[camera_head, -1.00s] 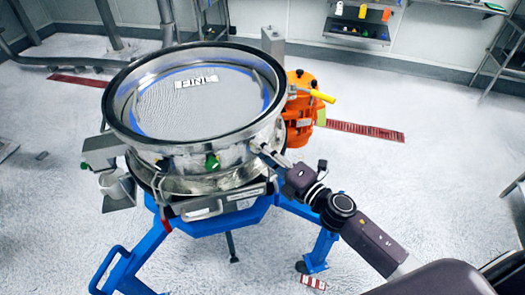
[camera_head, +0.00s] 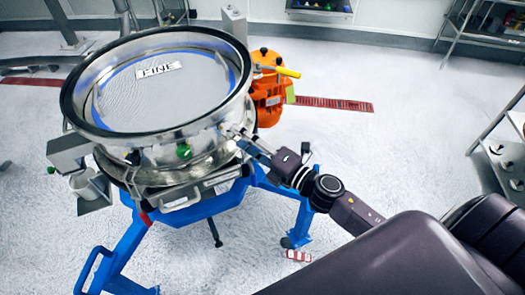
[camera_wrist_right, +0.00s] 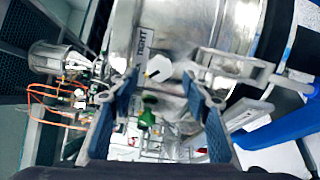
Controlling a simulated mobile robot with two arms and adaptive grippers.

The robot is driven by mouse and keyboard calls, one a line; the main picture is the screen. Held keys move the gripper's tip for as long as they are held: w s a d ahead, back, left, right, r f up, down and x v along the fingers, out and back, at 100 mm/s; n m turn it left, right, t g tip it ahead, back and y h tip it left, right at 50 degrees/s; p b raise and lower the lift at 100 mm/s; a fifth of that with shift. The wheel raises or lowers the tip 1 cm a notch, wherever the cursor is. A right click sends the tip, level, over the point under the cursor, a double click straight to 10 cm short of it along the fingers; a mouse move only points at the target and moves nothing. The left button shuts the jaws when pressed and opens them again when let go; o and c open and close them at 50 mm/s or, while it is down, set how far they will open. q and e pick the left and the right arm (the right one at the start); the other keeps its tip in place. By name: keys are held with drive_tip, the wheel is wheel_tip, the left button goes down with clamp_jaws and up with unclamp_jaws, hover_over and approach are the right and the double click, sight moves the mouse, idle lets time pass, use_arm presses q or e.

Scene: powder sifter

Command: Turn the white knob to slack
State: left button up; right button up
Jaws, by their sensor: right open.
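The sifter (camera_head: 210,140) is a round steel drum with a black-rimmed top and a mesh marked FINE. In the head view my right gripper (camera_head: 238,136) is close against the drum's right front side, and the knob is not clear there. My left gripper is not in view.
A green knob (camera_head: 184,151) sits on the drum's front. An orange motor (camera_head: 268,97) with a yellow handle stands behind right. A blue frame (camera_head: 122,250) carries the sifter. A shelf rack (camera_head: 503,150) stands at far right, with open floor between.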

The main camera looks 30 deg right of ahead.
drive_tip(key=v, duration=0.8)
drive_tip(key=shift+s, duration=0.2)
drive_tip(key=shift+d, duration=0.1)
drive_tip(key=s+d+f+m+g+h, duration=0.25)
drive_tip(key=f+m, duration=0.25)
drive_tip(key=f, duration=0.7)
drive_tip(key=s+d+f+m+g+h, duration=0.1)
drive_tip(key=s+d+f+m+h, duration=0.2)
drive_tip(key=f, duration=0.8)
drive_tip(key=s+d+f+m+g+h, duration=0.25)
drive_tip(key=f+m, duration=0.35)
drive_tip(key=f, duration=0.6)
drive_tip(key=s+a+f+m+g, duration=0.2)
drive_tip(key=s+f+g, duration=0.1)
drive_tip(key=s+f, duration=0.4)
drive_tip(key=s+a+f+m+g, duration=0.2)
drive_tip(key=s+f, duration=0.5)
drive_tip(key=s, duration=0.6)
drive_tip(key=s+a+f+m+g, duration=0.3)
drive_tip(key=s+f, duration=0.4)
drive_tip(key=s, duration=0.3)
drive_tip(key=shift+s+m+g+y, duration=0.2)
drive_tip(key=shift+m+g+y, duration=0.1)
drive_tip(key=shift+m+g, duration=0.4)
drive_tip(key=shift+f, duration=0.1)
